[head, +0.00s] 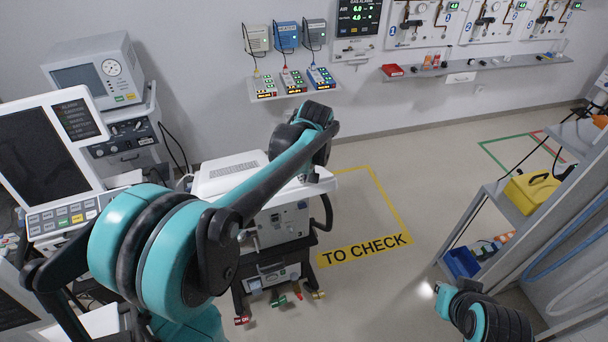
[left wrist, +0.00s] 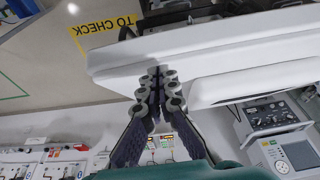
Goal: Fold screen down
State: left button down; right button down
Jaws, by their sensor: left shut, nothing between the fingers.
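The ventilator (head: 285,222) stands on a wheeled cart in the middle of the head view. Its screen (head: 232,172) shows as a white panel lying nearly flat on top, with a grille facing up; no lit display face shows. In the left wrist view, the white screen panel (left wrist: 215,40) runs across the upper part, close to another white slab. My left gripper (left wrist: 157,82) is shut and empty at the edge of these slabs; whether it touches cannot be told. In the head view its tips are mostly hidden by the wrist at the ventilator's right side.
Other ventilators with screens (head: 45,150) and a monitor unit (head: 95,72) stand at the left. Wall devices (head: 290,85) hang behind. A shelf with a yellow case (head: 531,192) stands at right. Marked floor (head: 365,250) is free.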

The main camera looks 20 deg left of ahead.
pick_arm(q)
jog(key=s+d+f+b, duration=0.3)
jog(key=f+b, duration=0.2)
jog(key=f, duration=0.2)
jog(key=shift+s+f+t+y, duration=0.15)
jog(key=shift+s+t+y, duration=0.15)
jog(key=shift+s, duration=0.1)
